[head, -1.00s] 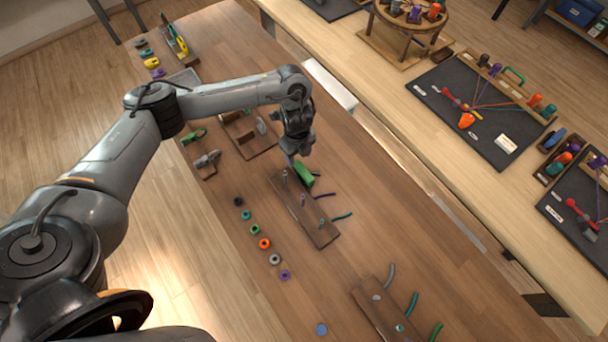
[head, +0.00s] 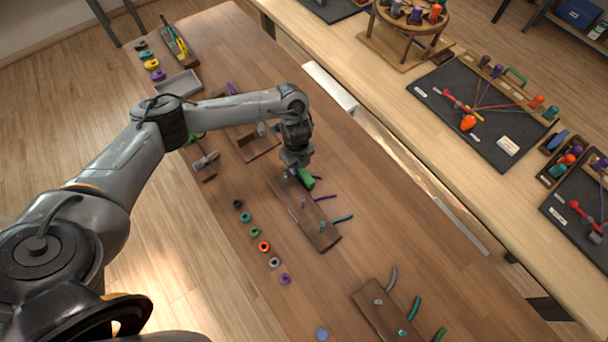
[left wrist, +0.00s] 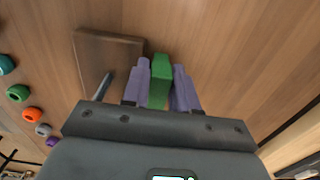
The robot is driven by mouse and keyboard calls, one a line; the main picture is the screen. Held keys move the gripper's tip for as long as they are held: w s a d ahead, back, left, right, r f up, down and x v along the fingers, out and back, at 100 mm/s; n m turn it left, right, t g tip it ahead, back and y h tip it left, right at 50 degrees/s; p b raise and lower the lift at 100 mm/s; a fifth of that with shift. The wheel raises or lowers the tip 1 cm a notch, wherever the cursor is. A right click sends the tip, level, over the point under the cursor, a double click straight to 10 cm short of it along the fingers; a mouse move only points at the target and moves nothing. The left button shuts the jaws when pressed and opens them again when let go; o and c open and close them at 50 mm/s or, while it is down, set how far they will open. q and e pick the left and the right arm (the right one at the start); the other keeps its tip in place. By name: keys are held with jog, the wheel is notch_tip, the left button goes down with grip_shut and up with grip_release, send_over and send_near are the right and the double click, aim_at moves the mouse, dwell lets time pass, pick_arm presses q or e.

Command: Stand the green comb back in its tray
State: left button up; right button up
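The green comb (head: 307,183) shows just under my left gripper (head: 299,170), beside the far end of a brown board with pegs (head: 314,224). In the left wrist view the green comb (left wrist: 161,80) lies between the two purple fingers of my left gripper (left wrist: 161,88). The fingers appear to touch it on both sides. Whether its lower end touches the table is hidden. I cannot tell which holder is its tray; a brown wooden tray (head: 262,149) stands beyond, partly covered by my arm. My right gripper is not in view.
A row of small coloured rings (head: 264,246) lies left of the pegged board. Another pegged board (head: 376,318) with cord ends lies at the front. A grey tray (head: 178,84) sits at the back. The table's right side is clear.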

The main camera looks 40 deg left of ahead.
pick_arm(q)
grip_shut()
jog(key=shift+r, duration=0.1)
